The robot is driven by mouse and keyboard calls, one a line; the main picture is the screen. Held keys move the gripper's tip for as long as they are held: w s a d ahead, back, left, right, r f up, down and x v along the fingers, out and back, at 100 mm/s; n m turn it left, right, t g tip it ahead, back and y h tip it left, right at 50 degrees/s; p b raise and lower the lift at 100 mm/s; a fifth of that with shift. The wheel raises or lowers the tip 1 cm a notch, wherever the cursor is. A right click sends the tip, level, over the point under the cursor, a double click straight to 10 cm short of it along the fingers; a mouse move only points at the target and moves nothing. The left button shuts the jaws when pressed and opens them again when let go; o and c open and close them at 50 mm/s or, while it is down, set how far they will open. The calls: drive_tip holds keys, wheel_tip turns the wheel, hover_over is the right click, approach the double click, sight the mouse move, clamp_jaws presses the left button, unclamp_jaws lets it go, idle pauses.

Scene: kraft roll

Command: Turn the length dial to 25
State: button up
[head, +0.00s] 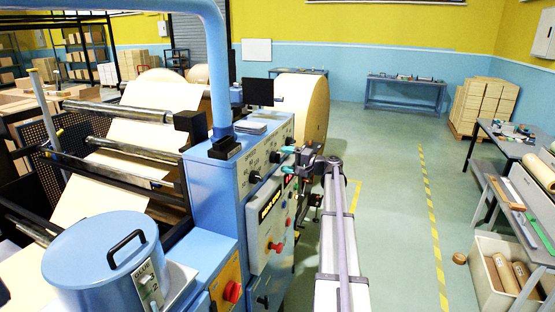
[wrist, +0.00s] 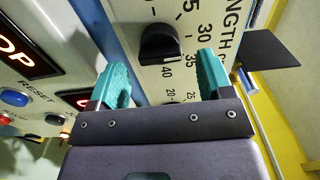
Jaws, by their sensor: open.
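The length dial (wrist: 160,43) is a black knob on a pale panel in the wrist view, by a partly cut-off "LENGTH" label (wrist: 232,25). Numbers such as 30, 35 and 40 are printed around it; I cannot make out clearly which its pointer marks. My gripper (wrist: 163,80) has two teal fingers, apart and empty, with the knob beyond the gap between them. I cannot tell whether either finger touches it. In the head view my gripper (head: 289,160) is at the blue machine's control panel (head: 268,160); I cannot single out the length dial among the black knobs there.
The wrist view shows a red lit display (wrist: 22,58), a blue button (wrist: 14,97) and a RESET label left of my gripper. A dark flat plate (wrist: 270,50) juts out at right.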

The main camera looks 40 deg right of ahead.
sight(278, 158)
drive_tip(key=x, duration=0.3)
drive_tip(key=shift+w+a, duration=0.15)
drive_tip(key=shift+w, duration=0.1)
drive_tip(key=shift+c, duration=0.2)
drive_tip(key=c, duration=0.9)
drive_tip(key=shift+n, duration=0.3)
drive_tip(key=n, duration=0.4)
drive_tip(key=shift+n, duration=2)
